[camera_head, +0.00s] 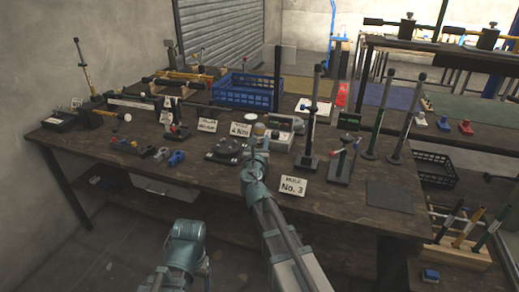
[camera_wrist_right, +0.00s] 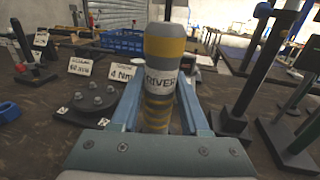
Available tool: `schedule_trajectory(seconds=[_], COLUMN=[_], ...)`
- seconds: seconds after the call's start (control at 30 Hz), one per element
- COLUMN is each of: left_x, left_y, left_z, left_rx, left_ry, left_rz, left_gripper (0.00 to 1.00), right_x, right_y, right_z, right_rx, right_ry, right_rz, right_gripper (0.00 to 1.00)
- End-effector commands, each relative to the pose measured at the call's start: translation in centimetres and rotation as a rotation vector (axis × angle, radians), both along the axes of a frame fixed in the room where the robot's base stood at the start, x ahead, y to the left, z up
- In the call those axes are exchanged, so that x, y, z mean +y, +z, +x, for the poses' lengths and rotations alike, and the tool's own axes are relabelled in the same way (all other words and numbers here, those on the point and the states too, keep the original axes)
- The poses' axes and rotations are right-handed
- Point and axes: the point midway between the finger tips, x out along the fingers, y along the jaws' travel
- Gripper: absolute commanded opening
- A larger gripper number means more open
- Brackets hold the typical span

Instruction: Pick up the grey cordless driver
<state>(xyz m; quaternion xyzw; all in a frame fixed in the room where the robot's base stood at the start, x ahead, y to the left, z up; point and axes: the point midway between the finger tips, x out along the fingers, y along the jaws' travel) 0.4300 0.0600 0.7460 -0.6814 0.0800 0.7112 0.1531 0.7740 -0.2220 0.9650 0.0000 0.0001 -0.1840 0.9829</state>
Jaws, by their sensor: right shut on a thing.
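The grey cordless driver (camera_wrist_right: 163,48) stands upright between my right gripper's fingers (camera_wrist_right: 160,108) in the right wrist view. It is grey with yellow bands and a white label on which "RIVER" can be read. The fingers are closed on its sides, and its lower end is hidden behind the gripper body. In the head view the top of the driver (camera_head: 259,129) shows just above my right gripper (camera_head: 256,146), over the middle of the bench. My left arm is low in the head view, with its fingers out of sight.
A round bolted plate (camera_head: 227,150) and a "4 Nm" card (camera_head: 241,129) are left of the driver. Tall lever presses (camera_head: 312,125) stand to the right, with a "RULE No. 3" card (camera_head: 293,187) in front. A blue crate (camera_head: 243,92) is behind.

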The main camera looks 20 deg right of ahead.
Motion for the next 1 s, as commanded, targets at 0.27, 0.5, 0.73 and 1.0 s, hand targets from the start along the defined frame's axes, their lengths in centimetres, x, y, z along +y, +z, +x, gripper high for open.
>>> schedule_trajectory(seconds=[0.27, 0.5, 0.73, 1.0], left_x=[0.0, 0.0, 0.0, 0.0], left_y=[0.0, 0.1, 1.1, 4.2], left_z=[0.0, 0.0, 0.0, 0.0], left_rx=[0.0, 0.0, 0.0, 0.0], left_ry=[0.0, 0.0, 0.0, 0.0], left_rz=[0.0, 0.0, 0.0, 0.0], left_gripper=[0.77, 0.77, 0.77, 0.77], right_x=[0.0, 0.0, 0.0, 0.0], right_y=[0.0, 0.1, 1.1, 4.2], right_z=[0.0, 0.0, 0.0, 0.0], right_rx=[0.0, 0.0, 0.0, 0.0], right_ry=[0.0, 0.0, 0.0, 0.0], right_rz=[0.0, -0.001, -0.001, -0.001], right_gripper=[0.0, 0.0, 0.0, 0.0])
